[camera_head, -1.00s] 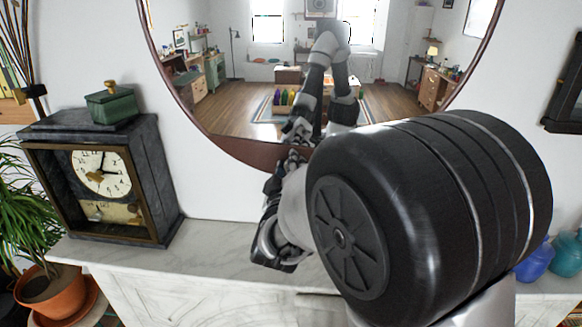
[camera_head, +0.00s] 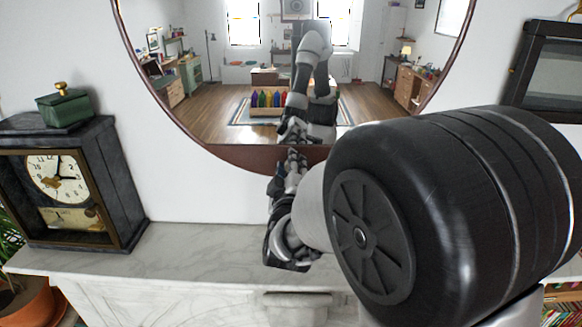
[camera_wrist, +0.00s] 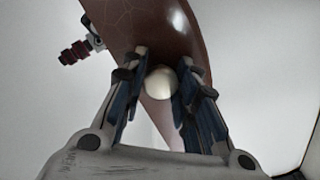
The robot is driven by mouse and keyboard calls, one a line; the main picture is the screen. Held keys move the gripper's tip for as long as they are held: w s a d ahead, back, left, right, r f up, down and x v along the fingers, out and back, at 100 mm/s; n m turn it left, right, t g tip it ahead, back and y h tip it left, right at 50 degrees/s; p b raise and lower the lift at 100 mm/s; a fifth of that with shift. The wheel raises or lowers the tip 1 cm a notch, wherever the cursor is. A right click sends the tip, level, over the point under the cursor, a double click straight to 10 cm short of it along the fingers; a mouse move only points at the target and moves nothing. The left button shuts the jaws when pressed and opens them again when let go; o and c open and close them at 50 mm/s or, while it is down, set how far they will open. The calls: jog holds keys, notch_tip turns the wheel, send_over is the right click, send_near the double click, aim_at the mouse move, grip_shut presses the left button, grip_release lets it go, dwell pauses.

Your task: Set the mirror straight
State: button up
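The round mirror (camera_head: 222,153), with a brown rim, hangs on the white wall above the mantel. My gripper (camera_head: 293,160) is at the lower rim, near the bottom middle, partly hidden by my own arm. In the wrist view, the two fingers of my gripper (camera_wrist: 163,62) stand on either side of a round cream knob (camera_wrist: 160,86) by the brown rim (camera_wrist: 125,22). They look closed on it, with no clear gap at either side. The knob cannot be made out in the head view.
A dark clock (camera_head: 112,180) with a green box (camera_head: 62,108) on top stands at left on the marble mantel (camera_head: 200,245). A dark frame (camera_head: 545,65) hangs at right. The mantel between clock and arm is clear. In the wrist view, a red-and-dark fitting (camera_wrist: 75,52) is at upper left.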

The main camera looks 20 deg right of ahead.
jog(key=o, duration=0.4)
jog(key=shift+s, duration=0.1)
jog(key=v, duration=0.7)
jog(key=shift+s, duration=0.15)
